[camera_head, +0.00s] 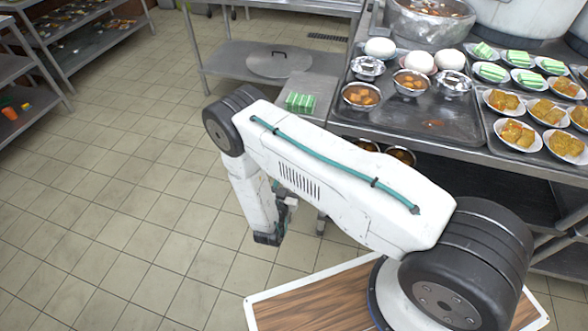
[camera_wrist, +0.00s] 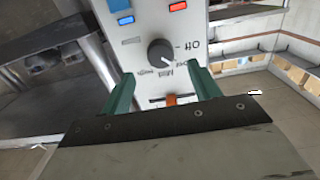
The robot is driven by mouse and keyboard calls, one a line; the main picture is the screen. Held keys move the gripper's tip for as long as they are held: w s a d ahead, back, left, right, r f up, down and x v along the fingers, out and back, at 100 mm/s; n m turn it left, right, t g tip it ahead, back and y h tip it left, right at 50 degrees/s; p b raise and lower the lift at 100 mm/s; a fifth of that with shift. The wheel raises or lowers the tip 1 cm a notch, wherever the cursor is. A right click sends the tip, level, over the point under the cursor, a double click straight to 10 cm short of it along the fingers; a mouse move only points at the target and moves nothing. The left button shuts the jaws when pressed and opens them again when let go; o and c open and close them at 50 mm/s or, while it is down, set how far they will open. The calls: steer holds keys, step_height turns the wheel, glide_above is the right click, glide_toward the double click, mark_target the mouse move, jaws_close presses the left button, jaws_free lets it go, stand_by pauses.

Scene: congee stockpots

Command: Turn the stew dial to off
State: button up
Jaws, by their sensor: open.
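In the wrist view, a dark round stew dial (camera_wrist: 161,53) sits on a pale control panel (camera_wrist: 150,20). A white pointer mark shows on the dial, and the word "Off" is printed to its right. Other labels around the dial are rotated and partly hard to read. My gripper (camera_wrist: 163,84) is open, with its two green fingers apart just below the dial in the picture. The dial shows between and beyond the fingertips, and I see no contact. In the head view, my gripper (camera_head: 270,236) hangs low at the left end of my arm; the dial is not visible there.
A blue switch (camera_wrist: 125,20) and a red switch (camera_wrist: 178,6) are on the panel above the dial. An orange part (camera_wrist: 171,99) shows between the fingers. In the head view, a steel counter (camera_head: 450,150) holds bowls and plates of food. Tiled floor is clear at left.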

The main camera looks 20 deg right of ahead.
steer(key=x, duration=0.6)
steer(key=shift+w, duration=0.1)
steer(key=c, duration=1)
